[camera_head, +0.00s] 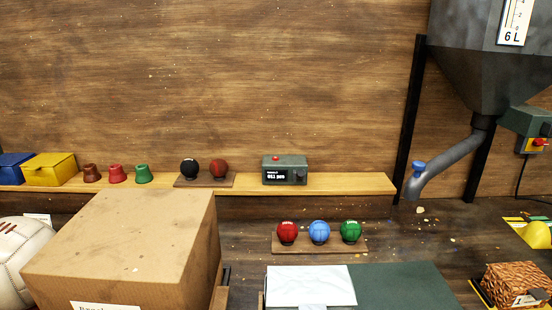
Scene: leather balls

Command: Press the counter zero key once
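The counter (284,171) is a small grey-green box on the wooden shelf at the back, right of the middle. Its front has a dark display with small white characters, too small to read surely. A red button (276,158) sits on its top, towards the left. A small dark knob or key shows on the front right of the box. No label tells which is the zero key. Neither of my grippers is in view, and nothing touches the counter.
A large cardboard box (130,240) is front left; a hopper spout (450,160) hangs right.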

